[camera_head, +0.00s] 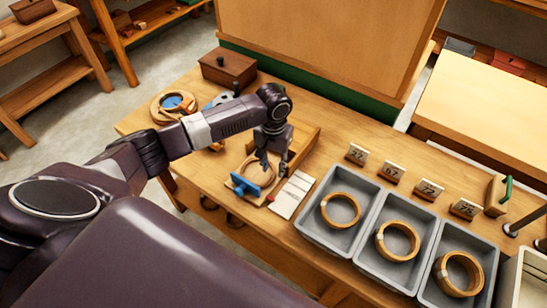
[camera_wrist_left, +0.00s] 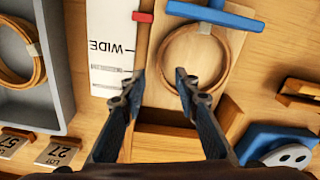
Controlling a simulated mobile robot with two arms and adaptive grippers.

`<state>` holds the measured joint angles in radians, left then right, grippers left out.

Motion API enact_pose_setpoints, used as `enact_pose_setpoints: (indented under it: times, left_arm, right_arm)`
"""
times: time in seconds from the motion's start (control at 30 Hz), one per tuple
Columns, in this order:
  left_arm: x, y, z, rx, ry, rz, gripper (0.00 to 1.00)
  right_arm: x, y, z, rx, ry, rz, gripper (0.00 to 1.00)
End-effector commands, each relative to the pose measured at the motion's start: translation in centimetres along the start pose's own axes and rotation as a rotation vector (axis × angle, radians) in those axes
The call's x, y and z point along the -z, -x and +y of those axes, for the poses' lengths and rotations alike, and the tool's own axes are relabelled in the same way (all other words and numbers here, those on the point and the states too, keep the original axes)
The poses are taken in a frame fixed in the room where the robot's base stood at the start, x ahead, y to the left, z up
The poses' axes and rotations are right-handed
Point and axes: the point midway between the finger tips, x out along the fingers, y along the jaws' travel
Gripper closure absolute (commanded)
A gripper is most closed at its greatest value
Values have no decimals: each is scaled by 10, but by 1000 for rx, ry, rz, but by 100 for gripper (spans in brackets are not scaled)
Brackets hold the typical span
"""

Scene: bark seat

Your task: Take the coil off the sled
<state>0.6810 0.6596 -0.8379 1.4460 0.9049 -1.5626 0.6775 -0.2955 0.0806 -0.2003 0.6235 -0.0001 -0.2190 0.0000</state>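The sled is a pale wooden board (camera_wrist_left: 218,35) with a blue T-shaped clamp (camera_wrist_left: 215,14); the clamp also shows in the head view (camera_head: 245,186). The coil, a thin tan ring (camera_wrist_left: 162,60), lies flat on the sled, partly under the clamp. My left gripper (camera_wrist_left: 157,82) is open and empty over the coil's near edge. In the wrist view one fingertip appears outside the ring and the other over its inside. Contact cannot be told. In the head view the gripper (camera_head: 274,164) partly hides the coil. My right gripper is not in view.
A white "WIDE" card (camera_wrist_left: 108,45) lies beside the sled. Grey trays (camera_head: 311,229) each hold a wooden coil, with numbered tags (camera_head: 391,172) behind them. A brown box (camera_head: 228,69) and a round wooden piece with a blue centre (camera_head: 158,110) stand at the back left.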

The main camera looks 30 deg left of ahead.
Motion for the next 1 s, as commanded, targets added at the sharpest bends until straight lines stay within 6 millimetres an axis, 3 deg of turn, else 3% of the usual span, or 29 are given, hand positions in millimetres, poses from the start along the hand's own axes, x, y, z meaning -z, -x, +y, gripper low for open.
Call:
enact_pose_setpoints:
  times: [0.2,0.57,0.83,1.0]
  left_arm:
    - [0,-24,0,0,0,0,71]
    - [0,-29,0,0,-1,1,71]
    - [0,-29,0,0,-1,1,98]
    - [0,-29,0,0,-1,2,100]
  right_arm:
    - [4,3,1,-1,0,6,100]
    - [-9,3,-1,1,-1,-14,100]
    - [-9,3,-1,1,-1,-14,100]
    - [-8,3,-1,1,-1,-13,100]
